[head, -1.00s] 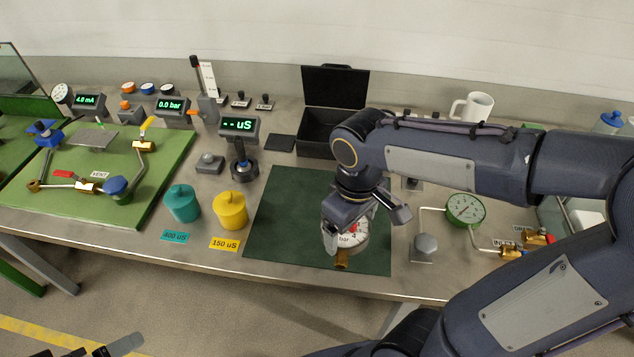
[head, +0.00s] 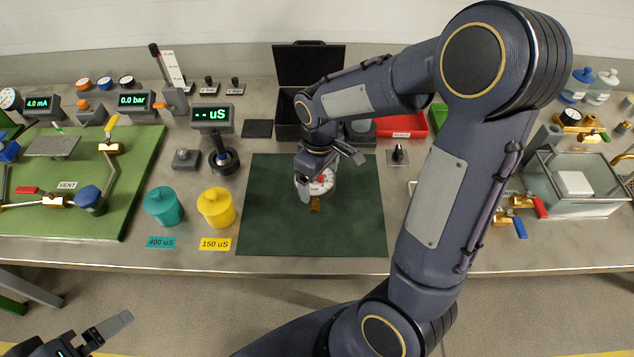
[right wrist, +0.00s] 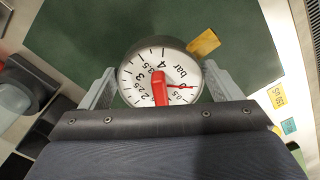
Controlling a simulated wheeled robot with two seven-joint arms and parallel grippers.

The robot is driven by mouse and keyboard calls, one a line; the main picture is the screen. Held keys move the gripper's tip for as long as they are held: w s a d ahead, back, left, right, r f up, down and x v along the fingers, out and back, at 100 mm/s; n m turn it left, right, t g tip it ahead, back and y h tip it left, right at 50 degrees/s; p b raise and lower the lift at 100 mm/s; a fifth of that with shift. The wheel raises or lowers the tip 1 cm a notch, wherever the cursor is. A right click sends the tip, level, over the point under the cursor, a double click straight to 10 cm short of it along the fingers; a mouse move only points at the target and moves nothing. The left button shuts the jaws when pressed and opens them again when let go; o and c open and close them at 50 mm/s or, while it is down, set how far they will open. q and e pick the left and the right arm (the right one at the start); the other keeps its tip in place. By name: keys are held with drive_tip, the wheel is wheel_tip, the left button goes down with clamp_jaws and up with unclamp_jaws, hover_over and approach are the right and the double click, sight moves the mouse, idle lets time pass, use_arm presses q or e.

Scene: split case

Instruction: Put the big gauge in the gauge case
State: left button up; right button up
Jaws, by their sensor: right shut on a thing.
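The big gauge (head: 322,186) has a white dial marked "bar", a red pointer and a brass stem (head: 315,205). My right gripper (head: 318,180) is shut on it, above the dark green mat (head: 355,220). In the right wrist view the gauge (right wrist: 158,82) sits between the two fingers, dial facing the camera and stem to the upper right. The black gauge case (head: 288,128) stands open behind the mat, its lid (head: 308,64) raised; my right arm hides part of its inside. My left gripper (head: 105,332) shows only partly at the lower left, away from the bench; its opening is unclear.
Teal (head: 164,207) and yellow (head: 216,208) pots stand left of the mat. A meter reading "uS" (head: 211,118) and a flat black pad (head: 257,128) are left of the case. A red tray (head: 405,122) is right of it. The mat's front is clear.

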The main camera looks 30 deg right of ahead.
sight(317, 185)
drive_tip(key=shift+w+d+f, duration=0.1)
drive_tip(key=shift+w+f, duration=0.4)
drive_tip(key=shift+f, duration=0.05)
drive_tip(key=f, duration=0.3)
drive_tip(key=shift+w+f, duration=0.2)
drive_tip(key=shift+f, duration=0.05)
